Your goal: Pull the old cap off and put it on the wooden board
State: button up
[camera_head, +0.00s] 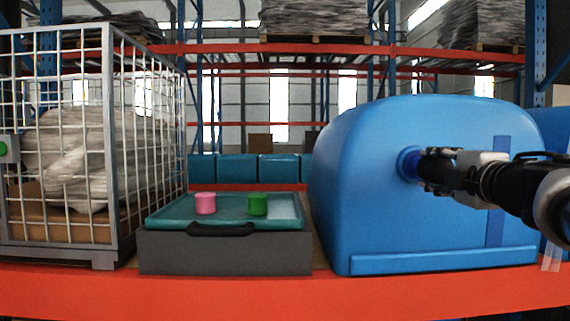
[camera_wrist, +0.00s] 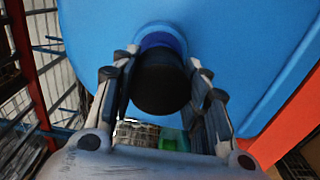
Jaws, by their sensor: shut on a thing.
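The old cap (camera_wrist: 160,85) is dark, nearly black, and sits at a blue neck (camera_wrist: 162,40) on the big blue tank (camera_head: 400,225). My gripper (camera_wrist: 161,66) has its fingers on both sides of the cap and is shut on it. In the head view my gripper (camera_head: 422,166) reaches in from the right to the tank's blue neck (camera_head: 408,162), and its fingers hide the cap. The cap appears still at the neck; any small gap cannot be told. I cannot clearly make out the wooden board; a brown strip (camera_head: 319,244) shows left of the tank.
A pink cap (camera_head: 205,203) and a green cap (camera_head: 257,204) stand on a teal-topped grey case (camera_head: 225,254) with a black handle. A wire cage (camera_head: 127,150) with a wrapped load stands at left. The red shelf beam (camera_head: 280,296) runs along the front.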

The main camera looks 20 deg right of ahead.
jog(key=shift+s+a, duration=0.2)
jog(key=shift+s, duration=0.5)
jog(key=shift+s, duration=0.1)
